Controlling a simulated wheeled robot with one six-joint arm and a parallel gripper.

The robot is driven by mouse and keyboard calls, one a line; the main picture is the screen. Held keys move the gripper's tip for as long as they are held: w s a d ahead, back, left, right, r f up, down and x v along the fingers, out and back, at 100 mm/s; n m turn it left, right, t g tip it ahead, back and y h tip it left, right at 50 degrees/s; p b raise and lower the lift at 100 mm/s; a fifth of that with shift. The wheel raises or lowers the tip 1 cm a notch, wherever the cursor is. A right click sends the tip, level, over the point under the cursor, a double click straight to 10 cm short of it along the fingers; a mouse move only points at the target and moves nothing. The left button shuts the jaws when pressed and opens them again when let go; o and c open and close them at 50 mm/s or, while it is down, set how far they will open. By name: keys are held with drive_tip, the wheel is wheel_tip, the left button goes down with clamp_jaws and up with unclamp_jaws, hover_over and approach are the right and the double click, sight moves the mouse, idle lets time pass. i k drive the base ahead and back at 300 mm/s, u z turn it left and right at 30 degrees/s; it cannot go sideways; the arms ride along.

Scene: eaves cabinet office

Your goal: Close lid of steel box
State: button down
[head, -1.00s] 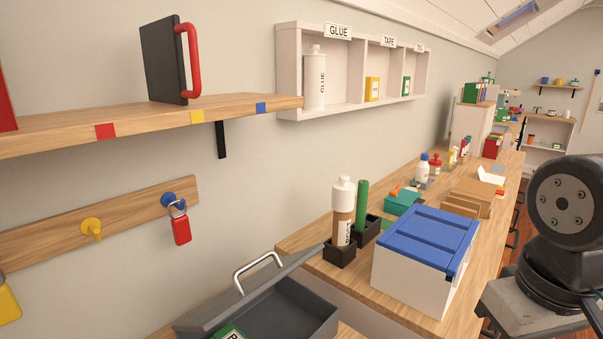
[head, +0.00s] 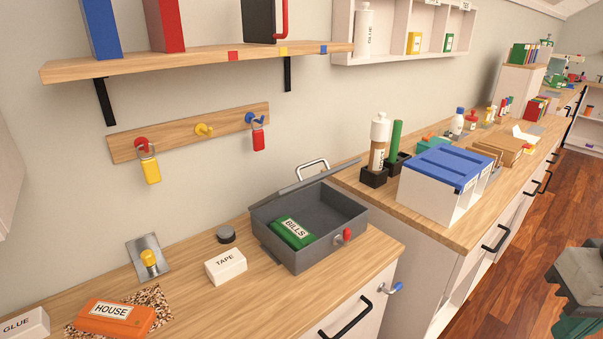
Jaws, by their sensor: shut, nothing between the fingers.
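The grey steel box (head: 318,260) stands on the wooden counter, left of the gap before the higher worktop. Its lid (head: 318,177) is open, tilted up along the back edge and seen almost edge-on, with a pale metal handle (head: 313,164) on it. A green packet labelled BILLS (head: 292,232) lies inside at the left, and the rest of the interior looks empty. A red knob (head: 347,234) is on the box's front side. My gripper is out of view; only a grey and green part of my own body shows at the lower right.
A white TAPE box (head: 226,266) and a dark round puck (head: 226,235) lie left of the steel box. An orange HOUSE packet (head: 112,316) lies further left. A blue-lidded white bin (head: 430,193) stands to the right. A shelf (head: 200,59) hangs above.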

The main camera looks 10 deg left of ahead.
sight(280, 193)
drive_tip(key=u, duration=0.4)
drive_tip(key=k, duration=0.15)
drive_tip(key=z, duration=0.95)
drive_tip(key=i, duration=0.5)
drive_tip(key=u, duration=1.45)
drive_tip(key=i, duration=0.5)
drive_tip(key=z, duration=0.05)
